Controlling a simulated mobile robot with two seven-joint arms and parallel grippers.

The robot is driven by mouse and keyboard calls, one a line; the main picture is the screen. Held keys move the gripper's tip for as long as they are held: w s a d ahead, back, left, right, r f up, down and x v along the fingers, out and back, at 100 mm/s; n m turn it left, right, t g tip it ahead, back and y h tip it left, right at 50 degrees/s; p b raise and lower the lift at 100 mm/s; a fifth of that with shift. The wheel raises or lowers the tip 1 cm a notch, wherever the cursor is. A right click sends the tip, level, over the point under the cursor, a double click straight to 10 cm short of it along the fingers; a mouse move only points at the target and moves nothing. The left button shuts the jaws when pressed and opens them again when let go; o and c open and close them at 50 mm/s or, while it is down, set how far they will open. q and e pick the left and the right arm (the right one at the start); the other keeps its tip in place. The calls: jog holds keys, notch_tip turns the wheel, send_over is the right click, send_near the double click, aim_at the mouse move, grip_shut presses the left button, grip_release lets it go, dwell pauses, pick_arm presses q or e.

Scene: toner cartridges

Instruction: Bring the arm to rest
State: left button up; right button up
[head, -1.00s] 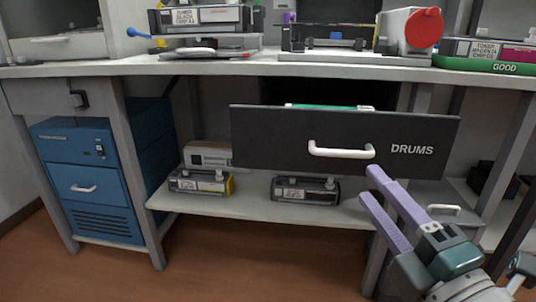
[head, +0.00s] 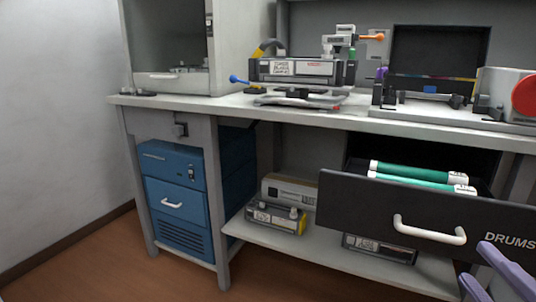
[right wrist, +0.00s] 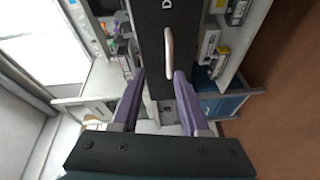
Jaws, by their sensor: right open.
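My right gripper (head: 492,272) shows at the lower right corner of the head view, its purple fingers apart and empty, in front of the drawer. In the right wrist view the two purple fingers (right wrist: 157,95) are spread, with nothing between them. The dark drawer marked DRUMS (head: 360,215) stands open, with its white handle (head: 428,230) clear of the fingers. Green drums (head: 420,178) with white ends lie in it. The handle also shows in the right wrist view (right wrist: 169,52), beyond the fingertips. My left gripper is not in view.
A workbench (head: 240,107) carries a black toner cartridge (head: 300,70) and a device with a red knob (head: 505,95). Below are a blue cabinet (head: 175,202) and a shelf (head: 290,243) with cartridges. The floor at the front left is clear.

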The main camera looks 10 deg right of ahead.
notch_tip(320, 180, up, 8)
jog(key=r+m+g+p, duration=0.1)
jog(key=m+g+p, duration=0.25)
jog(key=p, duration=0.35)
jog(key=s+a+r+m+g+y+p, duration=0.2)
jog(key=s+a+r+m+g+p, duration=0.25)
jog(key=s+r+p, duration=0.5)
jog(key=s+a+r+m+g+y+p, duration=0.2)
jog(key=s+a+r+m+g+p, duration=0.3)
jog(key=r+p, duration=0.7)
pick_arm(q)
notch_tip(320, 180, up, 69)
jog(key=p, duration=3.7)
pick_arm(e)
notch_tip(320, 180, up, 33)
jog(key=s+d+n, duration=0.1)
jog(key=shift+g, duration=0.3)
